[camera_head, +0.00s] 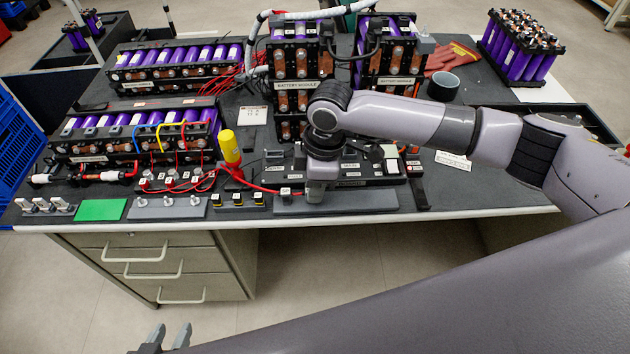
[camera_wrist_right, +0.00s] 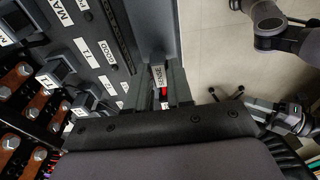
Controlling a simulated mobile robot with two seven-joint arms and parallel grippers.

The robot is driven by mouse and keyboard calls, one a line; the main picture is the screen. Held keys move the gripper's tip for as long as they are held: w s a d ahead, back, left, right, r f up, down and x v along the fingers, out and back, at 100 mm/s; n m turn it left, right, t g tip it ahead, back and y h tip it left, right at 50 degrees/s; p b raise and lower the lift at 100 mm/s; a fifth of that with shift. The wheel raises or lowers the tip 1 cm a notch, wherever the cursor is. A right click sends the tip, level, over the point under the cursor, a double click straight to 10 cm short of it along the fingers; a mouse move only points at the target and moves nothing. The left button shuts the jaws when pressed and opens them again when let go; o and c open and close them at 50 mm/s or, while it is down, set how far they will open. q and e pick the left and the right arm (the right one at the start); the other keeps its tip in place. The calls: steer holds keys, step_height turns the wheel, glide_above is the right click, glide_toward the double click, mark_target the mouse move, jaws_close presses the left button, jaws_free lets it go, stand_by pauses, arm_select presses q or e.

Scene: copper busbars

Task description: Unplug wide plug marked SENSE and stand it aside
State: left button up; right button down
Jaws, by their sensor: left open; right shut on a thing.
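My right gripper (camera_head: 316,192) is over the long grey strip (camera_head: 365,201) at the front edge of the bench. In the right wrist view its fingers (camera_wrist_right: 162,92) are shut on a plug labelled SENSE (camera_wrist_right: 159,76), with a little red showing below the label. The plug is mostly hidden by the gripper in the head view; I cannot tell whether it touches the strip. The black socket panel (camera_head: 380,182) lies just behind the strip, partly covered by my right arm. My left gripper (camera_head: 168,338) is open and empty, low in front of the drawers, away from the bench.
A yellow-and-red tool (camera_head: 230,148) stands left of the panel, with red cables around it. Small plugs (camera_head: 238,199) stand in a row left of the strip. Battery modules (camera_head: 303,60) rise behind. A green pad (camera_head: 100,210) lies at the front left.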

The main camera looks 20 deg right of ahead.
steer(key=c, duration=0.9)
jaws_free()
step_height(320, 180, up, 6)
steer(key=p, duration=0.7)
steer(key=shift+a, duration=0.1)
